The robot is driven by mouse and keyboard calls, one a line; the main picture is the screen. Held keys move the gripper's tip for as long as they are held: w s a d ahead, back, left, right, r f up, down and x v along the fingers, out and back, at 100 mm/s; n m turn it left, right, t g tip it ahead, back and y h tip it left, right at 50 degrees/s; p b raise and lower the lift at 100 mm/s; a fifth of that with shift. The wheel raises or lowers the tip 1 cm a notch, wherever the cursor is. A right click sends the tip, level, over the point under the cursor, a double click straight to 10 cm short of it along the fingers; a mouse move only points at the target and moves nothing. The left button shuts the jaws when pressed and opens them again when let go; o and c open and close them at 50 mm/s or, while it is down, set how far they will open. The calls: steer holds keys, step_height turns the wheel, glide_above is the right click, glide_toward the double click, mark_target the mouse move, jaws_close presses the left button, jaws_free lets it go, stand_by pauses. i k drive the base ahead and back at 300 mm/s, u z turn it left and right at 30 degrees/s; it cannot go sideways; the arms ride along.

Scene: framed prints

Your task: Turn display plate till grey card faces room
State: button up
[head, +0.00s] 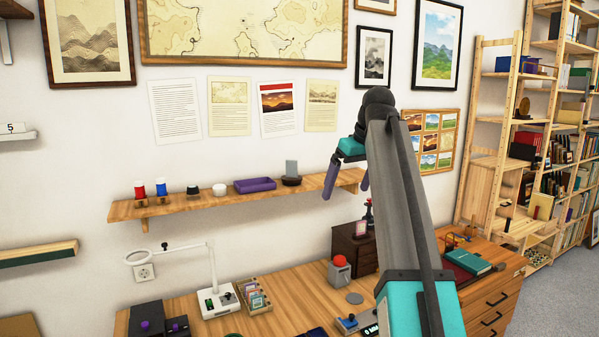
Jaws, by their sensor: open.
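A small upright grey card (291,168) stands in a dark round base (291,181) on the wooden wall shelf, towards its right end. It looks like the display plate, but I cannot tell which way its faces are turned. My gripper (345,191) is open and empty, its purple fingers pointing down by the right end of the shelf. It is to the right of the card and apart from it in the picture.
The wall shelf (172,207) also holds a purple tray (255,185), a white round pot (219,189) and red and blue spools. Below, the desk (293,291) carries a magnifier lamp (216,301) and a red-topped grey box (340,274). Framed prints hang above.

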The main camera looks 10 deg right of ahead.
mark_target(286, 180)
steer(key=u, duration=0.05)
steer(key=i, duration=1.75)
